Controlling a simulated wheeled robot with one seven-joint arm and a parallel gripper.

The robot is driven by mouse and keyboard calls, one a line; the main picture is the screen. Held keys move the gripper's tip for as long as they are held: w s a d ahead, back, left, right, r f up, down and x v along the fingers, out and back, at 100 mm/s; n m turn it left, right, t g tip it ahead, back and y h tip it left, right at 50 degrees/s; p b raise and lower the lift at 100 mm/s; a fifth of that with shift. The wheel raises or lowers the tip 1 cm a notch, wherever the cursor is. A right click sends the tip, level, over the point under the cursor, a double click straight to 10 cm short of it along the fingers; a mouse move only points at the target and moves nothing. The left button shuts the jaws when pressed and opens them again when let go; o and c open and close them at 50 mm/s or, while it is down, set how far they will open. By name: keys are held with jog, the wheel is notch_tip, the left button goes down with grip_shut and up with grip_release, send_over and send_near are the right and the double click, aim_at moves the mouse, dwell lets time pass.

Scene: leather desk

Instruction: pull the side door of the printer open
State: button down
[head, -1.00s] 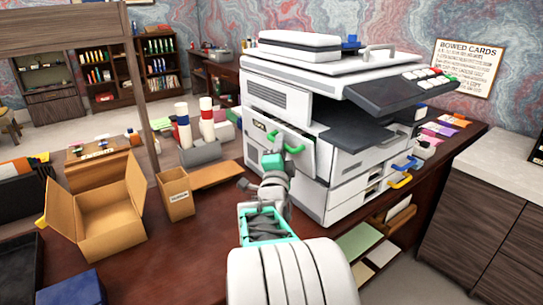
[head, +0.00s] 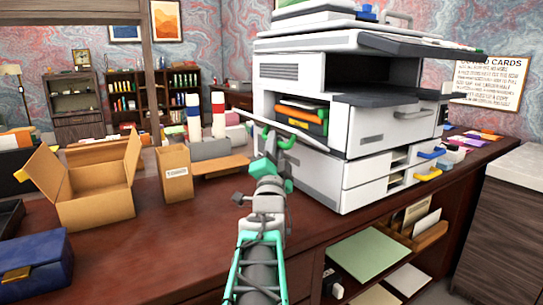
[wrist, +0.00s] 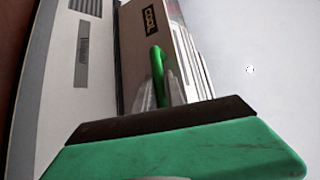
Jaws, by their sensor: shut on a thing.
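The white and dark grey printer (head: 372,125) stands on the desk in the head view. Its side door (head: 302,131) is swung part-way out and shows nearly edge-on. Behind it an opening shows a dark inside with orange and green parts (head: 302,118). My gripper (head: 270,160) is at the door's outer end, shut on the green door handle (head: 287,139). In the wrist view the green handle (wrist: 158,66) lies between my gripper's fingers (wrist: 160,95), against the door panel (wrist: 134,42) with a dark label. My gripper hides part of the handle.
An open cardboard box (head: 95,200) and a small upright carton (head: 175,174) stand left of my arm. A blue case (head: 38,258) lies at the front left. White, red and blue rolls (head: 217,115) stand behind. The desk (head: 190,260) near my arm is clear.

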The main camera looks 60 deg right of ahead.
jog(key=shift+d+f+g+b, duration=0.1)
jog(key=shift+f+g+b, duration=0.2)
jog(key=shift+f+b, duration=0.85)
jog(key=shift+s, duration=0.1)
jog(key=c, duration=1.7)
grip_release()
jog(key=shift+d, duration=0.1)
jog(key=shift+r, duration=0.1)
